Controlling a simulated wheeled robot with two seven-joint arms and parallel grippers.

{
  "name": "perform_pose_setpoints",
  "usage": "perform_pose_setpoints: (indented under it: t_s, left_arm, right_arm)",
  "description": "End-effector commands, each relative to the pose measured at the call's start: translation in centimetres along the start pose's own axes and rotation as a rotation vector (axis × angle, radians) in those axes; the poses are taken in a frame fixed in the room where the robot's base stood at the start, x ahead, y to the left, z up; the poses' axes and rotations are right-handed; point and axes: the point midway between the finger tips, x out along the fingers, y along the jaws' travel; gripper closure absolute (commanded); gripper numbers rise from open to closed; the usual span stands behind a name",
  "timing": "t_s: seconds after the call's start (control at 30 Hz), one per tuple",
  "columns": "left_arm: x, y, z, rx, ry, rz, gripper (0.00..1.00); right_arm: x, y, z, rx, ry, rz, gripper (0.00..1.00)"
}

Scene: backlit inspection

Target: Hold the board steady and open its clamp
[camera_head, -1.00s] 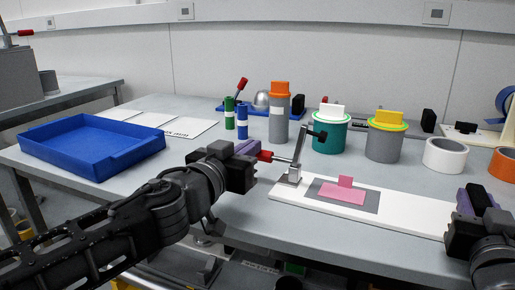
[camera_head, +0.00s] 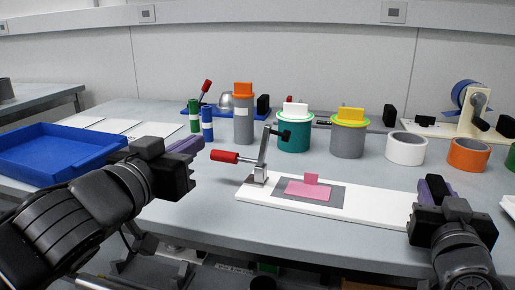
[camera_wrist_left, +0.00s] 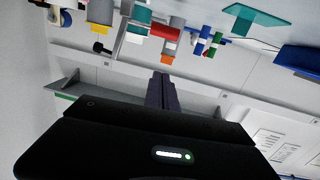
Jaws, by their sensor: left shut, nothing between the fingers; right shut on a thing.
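The white board (camera_head: 375,203) lies on the table with a grey patch and a pink piece (camera_head: 308,190) on it. The clamp (camera_head: 264,155) stands at its left end; its bar is raised, with a black tip, clear of the pink piece. Its red handle (camera_head: 224,156) points left and also shows in the left wrist view (camera_wrist_left: 164,32). My left gripper (camera_head: 196,147) is shut and empty, just left of the handle and apart from it; its closed fingers show in the wrist view (camera_wrist_left: 162,92). My right gripper (camera_head: 430,190) is shut on the board's right end, partly hiding it.
A blue tray (camera_head: 50,150) is at the left. Behind the board stand a grey bottle (camera_head: 243,120), a teal jar (camera_head: 294,135), a grey jar (camera_head: 347,140) and tape rolls (camera_head: 406,148). Table between clamp and bottles is clear.

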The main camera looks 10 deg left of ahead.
Motion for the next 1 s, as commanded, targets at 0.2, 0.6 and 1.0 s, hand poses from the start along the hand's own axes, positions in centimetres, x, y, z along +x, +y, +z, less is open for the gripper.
perform_pose_setpoints:
  t_s: [0.2, 0.6, 1.0]
  left_arm:
    - [-2.7, 0.0, 0.0, 0.0, 0.001, 0.001, 1.0]
    - [-3.1, 0.0, 0.1, 0.001, -0.001, 0.0, 1.0]
    - [-3.1, 0.0, 0.1, 0.001, 0.0, 0.0, 1.0]
  right_arm:
    - [0.0, -0.1, 0.7, 0.0, -0.013, -0.003, 1.0]
    - [0.0, -0.1, 0.7, 0.0, -0.013, -0.003, 1.0]
    - [0.0, -0.1, 0.2, 0.0, -0.005, -0.002, 0.47]
